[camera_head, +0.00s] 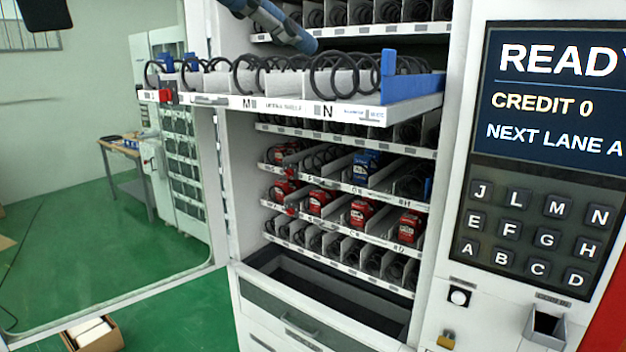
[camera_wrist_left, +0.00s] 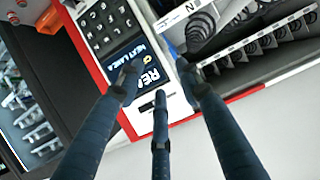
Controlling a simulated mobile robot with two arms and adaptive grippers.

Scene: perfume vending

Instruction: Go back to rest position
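My left gripper (camera_wrist_left: 158,88) shows in the left wrist view with its dark blue fingers spread and nothing between them. Behind them are the vending machine's display (camera_wrist_left: 130,62) and white front panel, seen tilted. In the head view a blue-grey, finger-like part of mine reaches down from the top edge, above the pulled-out shelf (camera_head: 262,104) marked M and N; I cannot tell which arm it belongs to. My right gripper cannot be made out.
The pulled-out shelf with black coils juts forward. Lower shelves hold red boxes (camera_head: 361,212) and a blue box (camera_head: 366,166). The display (camera_head: 556,88) reads READY and CREDIT 0, above a keypad (camera_head: 526,232). The open door frame stands left; an open carton (camera_head: 92,334) lies on the green floor.

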